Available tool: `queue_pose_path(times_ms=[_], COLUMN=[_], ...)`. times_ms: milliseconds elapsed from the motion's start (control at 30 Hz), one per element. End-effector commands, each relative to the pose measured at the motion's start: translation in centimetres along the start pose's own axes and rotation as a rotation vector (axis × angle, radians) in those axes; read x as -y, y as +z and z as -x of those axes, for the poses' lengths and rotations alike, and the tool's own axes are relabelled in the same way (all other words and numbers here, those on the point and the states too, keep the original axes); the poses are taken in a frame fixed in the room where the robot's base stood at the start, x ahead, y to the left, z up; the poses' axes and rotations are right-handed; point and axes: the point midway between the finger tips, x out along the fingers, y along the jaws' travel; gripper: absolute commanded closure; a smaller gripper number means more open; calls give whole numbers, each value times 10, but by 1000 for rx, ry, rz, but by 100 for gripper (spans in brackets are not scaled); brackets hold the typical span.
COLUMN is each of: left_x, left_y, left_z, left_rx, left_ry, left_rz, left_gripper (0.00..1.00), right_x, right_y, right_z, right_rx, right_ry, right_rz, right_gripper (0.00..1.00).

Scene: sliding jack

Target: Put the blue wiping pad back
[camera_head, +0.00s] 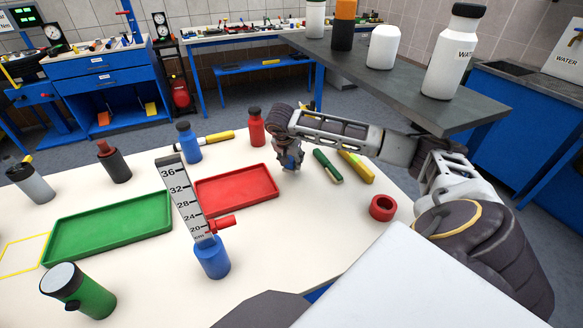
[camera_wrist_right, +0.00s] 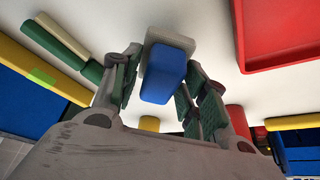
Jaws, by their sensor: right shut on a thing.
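The blue wiping pad (camera_wrist_right: 166,74) has a blue block on a pale grey-white layer. It sits between the fingers of my right gripper (camera_wrist_right: 163,88) in the right wrist view. In the head view my right gripper (camera_head: 289,164) points down over the white table, right of the red tray (camera_head: 268,194) and left of the green marker-like stick (camera_head: 327,166). It is shut on the pad, which is mostly hidden there by the fingers. I cannot tell whether the pad touches the table. My left gripper is not in view.
A yellow block (camera_head: 356,167) and a red ring (camera_head: 382,207) lie to the right. A red bottle (camera_head: 256,127) stands behind the tray. A height gauge on a blue base (camera_head: 212,258) and a green tray (camera_head: 110,226) are left. A grey shelf (camera_head: 400,92) overhangs behind my arm.

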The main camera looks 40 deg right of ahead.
Motion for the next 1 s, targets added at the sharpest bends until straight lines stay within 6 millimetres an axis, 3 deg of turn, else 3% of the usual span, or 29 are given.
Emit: queue_pose_path(times_ms=[400, 933, 967, 1000], left_x=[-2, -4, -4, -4], left_y=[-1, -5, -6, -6], left_z=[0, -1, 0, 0], left_rx=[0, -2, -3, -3], left_ry=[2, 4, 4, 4], left_rz=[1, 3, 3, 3], left_gripper=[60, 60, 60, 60], right_x=[0, 0, 0, 0], right_y=[14, 15, 15, 15], right_z=[-32, -37, -36, -36], right_rx=[0, 0, 0, 0], right_ry=[1, 0, 0, 0], right_rz=[1, 0, 0, 0], right_gripper=[79, 79, 52, 47])
